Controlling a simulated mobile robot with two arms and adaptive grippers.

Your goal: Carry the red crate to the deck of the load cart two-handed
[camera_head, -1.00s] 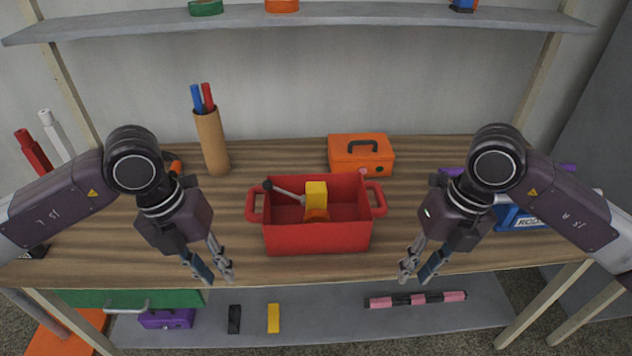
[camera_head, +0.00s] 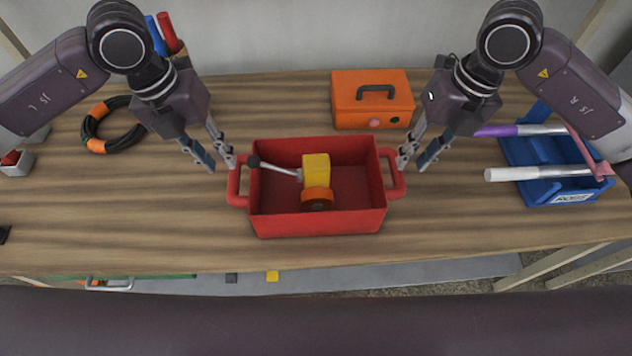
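The red crate (camera_head: 318,223) stands upright on the wooden workbench, with a handle on its left and right ends. Inside it are a yellow block (camera_head: 316,168), an orange and black round piece (camera_head: 317,198) and a grey rod with a dark ball end (camera_head: 277,167). My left gripper (camera_head: 222,168) is open, its fingertips just behind the crate's left handle (camera_head: 237,187). My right gripper (camera_head: 413,165) is open, its fingertips at the back of the right handle (camera_head: 396,175). I cannot tell whether either touches its handle. No load cart is visible.
An orange toolbox (camera_head: 372,101) stands behind the crate. A blue bin (camera_head: 553,165) with a white and a purple tube is at the right. A black and orange hose ring (camera_head: 108,125) lies at the left. The bench (camera_head: 120,225) in front of the crate is clear.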

